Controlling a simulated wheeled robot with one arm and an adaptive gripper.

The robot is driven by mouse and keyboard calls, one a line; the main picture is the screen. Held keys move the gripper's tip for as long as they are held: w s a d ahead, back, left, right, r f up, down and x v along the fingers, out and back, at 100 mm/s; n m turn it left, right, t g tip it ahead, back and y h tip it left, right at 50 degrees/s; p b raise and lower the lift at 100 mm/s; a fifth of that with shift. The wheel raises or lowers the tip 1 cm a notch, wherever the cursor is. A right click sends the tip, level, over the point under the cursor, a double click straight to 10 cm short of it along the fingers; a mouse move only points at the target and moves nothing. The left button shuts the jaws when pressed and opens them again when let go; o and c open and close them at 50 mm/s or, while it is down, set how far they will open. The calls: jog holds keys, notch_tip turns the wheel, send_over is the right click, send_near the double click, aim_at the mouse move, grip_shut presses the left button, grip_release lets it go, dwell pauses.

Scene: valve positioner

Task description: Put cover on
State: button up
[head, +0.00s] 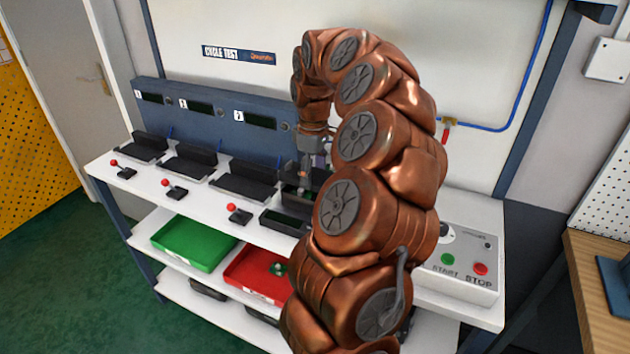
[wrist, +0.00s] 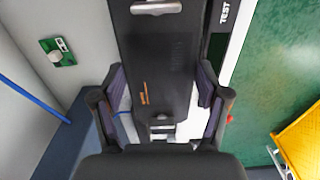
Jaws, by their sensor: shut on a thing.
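My gripper (head: 312,160) is at the bench, partly hidden behind my arm in the head view. In the wrist view my gripper (wrist: 160,112) has its two fingers on either side of a long dark cover (wrist: 160,60) with a small orange mark, and is shut on it. In the head view the held part is mostly hidden by my arm. Whether the cover touches anything cannot be told.
Black cradles (head: 243,182) and red-knobbed levers (head: 238,212) line the white bench. A green tray (head: 195,243) and a red tray (head: 248,280) holding a small green part sit below. A START/STOP box (head: 455,265) stands right. A blue hose (head: 520,110) runs along the wall.

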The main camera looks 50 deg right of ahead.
aim_at(315, 174)
jog(key=shift+d+f, duration=0.15)
jog(key=shift+d, duration=0.2)
jog(key=shift+f+p, duration=0.65)
jog(key=shift+f, duration=0.8)
jog(key=shift+c, duration=0.7)
jog(key=shift+f, duration=0.2)
jog(key=shift+c, duration=0.8)
jog(key=o, duration=1.7)
notch_tip(315, 174, up, 11)
jog(key=shift+b, duration=0.8)
jog(key=shift+r, duration=0.55)
jog(key=shift+a, duration=0.1)
